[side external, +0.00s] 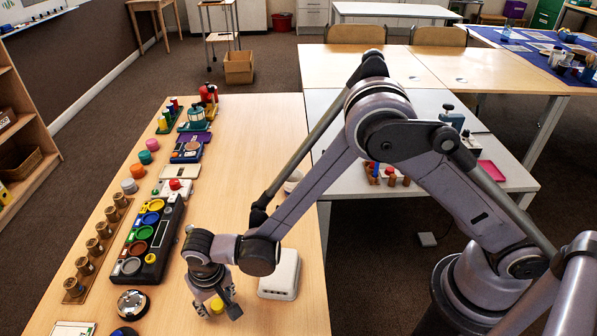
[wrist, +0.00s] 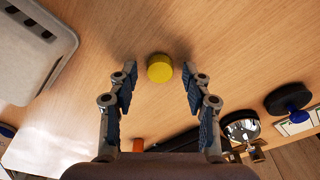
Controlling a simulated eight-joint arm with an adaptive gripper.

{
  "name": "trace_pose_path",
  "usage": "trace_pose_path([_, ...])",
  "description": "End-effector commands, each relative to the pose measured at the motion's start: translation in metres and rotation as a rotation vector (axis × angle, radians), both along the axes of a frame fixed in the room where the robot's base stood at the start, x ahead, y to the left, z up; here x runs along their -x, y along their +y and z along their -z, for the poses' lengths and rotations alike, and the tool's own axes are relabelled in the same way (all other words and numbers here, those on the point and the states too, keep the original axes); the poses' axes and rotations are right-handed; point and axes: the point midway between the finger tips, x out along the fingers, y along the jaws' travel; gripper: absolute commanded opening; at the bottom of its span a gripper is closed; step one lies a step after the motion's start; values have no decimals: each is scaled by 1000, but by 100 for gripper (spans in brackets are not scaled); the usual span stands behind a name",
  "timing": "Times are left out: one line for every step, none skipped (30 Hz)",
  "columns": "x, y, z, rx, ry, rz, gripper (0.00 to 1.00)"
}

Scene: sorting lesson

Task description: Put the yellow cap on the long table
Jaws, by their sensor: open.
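The yellow cap (wrist: 160,68) lies on the wooden table top (wrist: 220,50), ahead of my fingers in the wrist view. In the side view the yellow cap (side external: 217,305) shows small beside my fingers, near the front of the long wooden table (side external: 240,150). My gripper (side external: 217,310) is low over the table. Its fingers stand apart in the wrist view (wrist: 158,85), with the cap between and just beyond their tips. Nothing is held. I cannot tell how high the fingertips are above the table.
A white box (side external: 280,274) stands right of my gripper. A black tray of coloured discs (side external: 147,240), a round metal object (side external: 132,303) and a row of brown jars (side external: 94,247) lie left. A white table (side external: 330,110) adjoins on the right. Bare wood lies mid-table.

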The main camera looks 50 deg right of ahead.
Motion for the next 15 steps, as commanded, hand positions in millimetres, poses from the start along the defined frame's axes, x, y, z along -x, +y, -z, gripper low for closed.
trace_pose_path([1,0,-5,0,0,0,49])
trace_pose_path([1,0,-8,0,0,0,49])
trace_pose_path([2,0,-13,0,0,0,49])
trace_pose_path([2,0,-17,0,0,0,49])
trace_pose_path([3,0,-22,0,0,0,49])
trace_pose_path([4,0,-28,0,0,0,49])
trace_pose_path([5,0,-33,0,0,0,49])
trace_pose_path([5,1,-39,0,0,0,49])
trace_pose_path([6,1,-46,0,0,0,49])
trace_pose_path([6,1,-51,0,0,0,49])
trace_pose_path([7,1,-57,0,0,0,49])
trace_pose_path([8,1,-64,0,0,0,49])
trace_pose_path([9,1,-69,0,0,0,49])
trace_pose_path([9,1,-75,0,0,0,49])
trace_pose_path([10,1,-81,0,0,-1,49])
